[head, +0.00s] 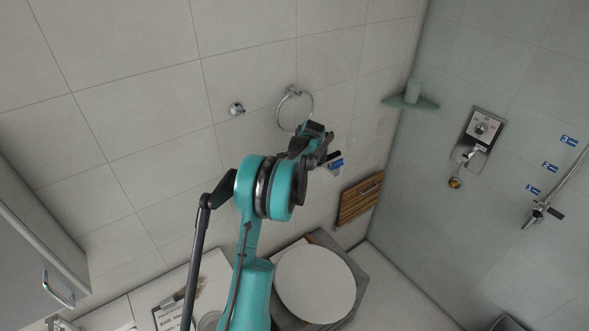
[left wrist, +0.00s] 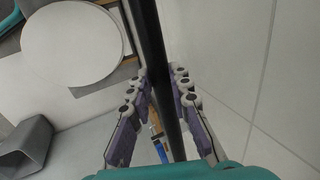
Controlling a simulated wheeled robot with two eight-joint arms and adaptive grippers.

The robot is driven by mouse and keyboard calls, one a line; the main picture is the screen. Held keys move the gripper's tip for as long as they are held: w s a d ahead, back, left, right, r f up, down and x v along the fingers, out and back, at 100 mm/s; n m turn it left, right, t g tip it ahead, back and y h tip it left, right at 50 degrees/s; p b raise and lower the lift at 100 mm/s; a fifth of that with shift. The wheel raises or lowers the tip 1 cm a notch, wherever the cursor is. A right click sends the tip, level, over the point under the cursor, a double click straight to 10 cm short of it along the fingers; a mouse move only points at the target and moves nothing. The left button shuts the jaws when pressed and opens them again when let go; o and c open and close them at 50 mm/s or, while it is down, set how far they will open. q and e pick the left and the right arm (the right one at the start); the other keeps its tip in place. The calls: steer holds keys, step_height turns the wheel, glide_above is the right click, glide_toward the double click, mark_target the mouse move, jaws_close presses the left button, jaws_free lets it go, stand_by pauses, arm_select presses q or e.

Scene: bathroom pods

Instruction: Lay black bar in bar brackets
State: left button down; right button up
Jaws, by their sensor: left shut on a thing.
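A black bar (left wrist: 158,60) runs from the top to the lower middle of the left wrist view, between the fingers of my left gripper (left wrist: 161,75). The gripper is shut on it. In the head view my left gripper (head: 320,146) is in front of the tiled wall, below a chrome ring; I cannot clearly pick out the bar there. A small blue and black piece (head: 335,162) shows just beyond the fingers, and blue also shows in the left wrist view (left wrist: 160,151); I cannot tell if it is a bracket. My right gripper is out of view.
The chrome ring (head: 295,109) and a chrome knob (head: 237,109) are on the wall. A slatted wooden panel (head: 359,200) and a round white top (head: 314,284) are lower down. Small blue pieces (head: 550,166) and shower fittings (head: 480,136) are on the right wall.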

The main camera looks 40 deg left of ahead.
arm_select(q)
steer(key=shift+f, duration=0.25)
steer(key=shift+f+b, duration=2.05)
steer(key=shift+f, duration=0.5)
steer(key=c, duration=1.3)
jaws_free()
